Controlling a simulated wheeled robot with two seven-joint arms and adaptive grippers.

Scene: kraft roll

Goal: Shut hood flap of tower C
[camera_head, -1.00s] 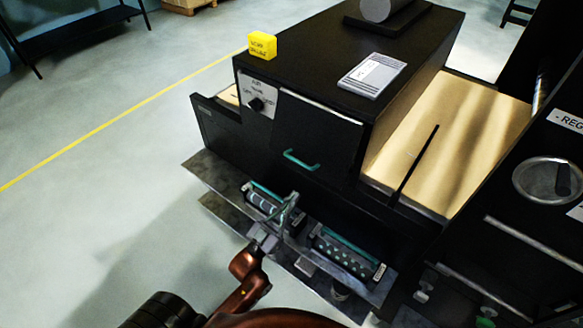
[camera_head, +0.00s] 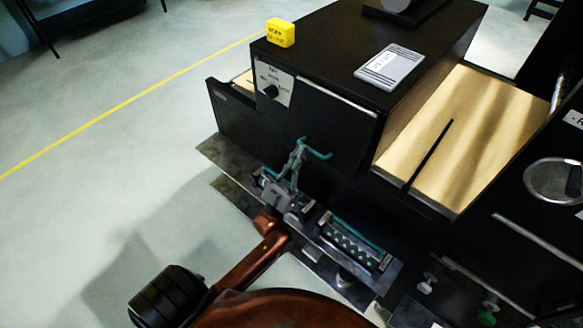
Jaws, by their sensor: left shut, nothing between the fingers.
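The black machine housing (camera_head: 430,45) stands in the middle of the view. A dark front panel (camera_head: 335,118) with a pale upper edge, which looks like the hood flap, carries a teal bar handle (camera_head: 318,153). I cannot tell how far the panel stands from closed, and no tower letter is readable. My left gripper (camera_head: 298,152) is shut and empty, its fingertips at the left end of the handle. I cannot tell whether they touch it. My right gripper is not in view.
A vented unit with a teal bar (camera_head: 355,243) sits on the metal ledge below the panel. A knob plate (camera_head: 273,85) is left of the panel. A yellow block (camera_head: 281,33) and a printed card (camera_head: 390,67) lie on top. Brown paper (camera_head: 460,130) lies right. Floor at left is clear.

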